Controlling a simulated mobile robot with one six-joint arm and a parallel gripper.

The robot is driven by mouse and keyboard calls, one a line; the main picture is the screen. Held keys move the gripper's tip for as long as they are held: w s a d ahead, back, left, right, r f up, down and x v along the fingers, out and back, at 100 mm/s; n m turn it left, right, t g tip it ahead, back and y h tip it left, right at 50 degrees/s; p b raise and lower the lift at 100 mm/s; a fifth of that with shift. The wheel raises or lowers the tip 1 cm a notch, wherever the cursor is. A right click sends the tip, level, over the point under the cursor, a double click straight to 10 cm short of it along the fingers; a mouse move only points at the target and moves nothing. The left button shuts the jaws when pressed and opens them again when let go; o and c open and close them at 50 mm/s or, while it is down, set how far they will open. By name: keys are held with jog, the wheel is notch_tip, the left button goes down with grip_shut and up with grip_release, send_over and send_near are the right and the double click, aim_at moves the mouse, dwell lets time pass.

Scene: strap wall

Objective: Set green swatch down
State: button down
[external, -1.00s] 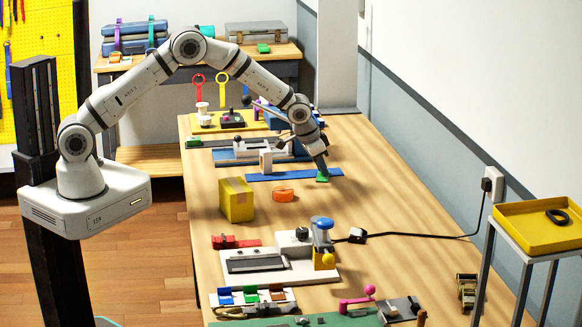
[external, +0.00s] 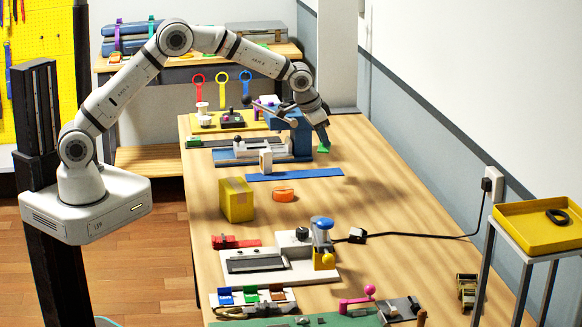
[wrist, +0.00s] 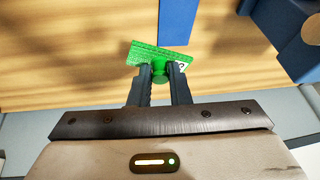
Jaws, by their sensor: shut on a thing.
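My gripper (external: 320,138) is shut on the green swatch (external: 323,149) near the far right part of the table. In the wrist view the fingertips (wrist: 161,72) grip a small green knob on the flat green swatch (wrist: 146,52), which carries a white marked patch at its right end. The swatch appears raised off the wood, though its exact height is hard to tell. A flat blue strip (external: 295,174) lies on the table in front of it and also shows in the wrist view (wrist: 176,22).
A blue and white press-like fixture (external: 298,142) stands close left of my gripper; a blue part shows at the wrist view's right (wrist: 297,42). A yellow box (external: 237,200) and an orange piece (external: 284,195) sit nearer.

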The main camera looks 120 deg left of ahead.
jog(key=w+d+t+b, duration=0.1)
jog(key=w+d, duration=1.2)
jog(key=shift+m+h, duration=0.3)
jog(key=shift+h, duration=0.1)
jog(key=f, duration=0.5)
jog(key=shift+w+d+f+p, duration=0.1)
jog(key=shift+w+d+p, duration=0.05)
jog(key=shift+d+p, duration=0.15)
jog(key=shift+f+p, duration=0.35)
jog(key=shift+f, duration=1.8)
jog(key=shift+f, duration=0.25)
jog(key=c, duration=1.4)
grip_release()
jog(key=shift+r, duration=0.1)
jog(key=shift+o, duration=0.2)
jog(key=b+v, duration=0.1)
jog(key=v, duration=1.1)
jog(key=shift+b, duration=0.4)
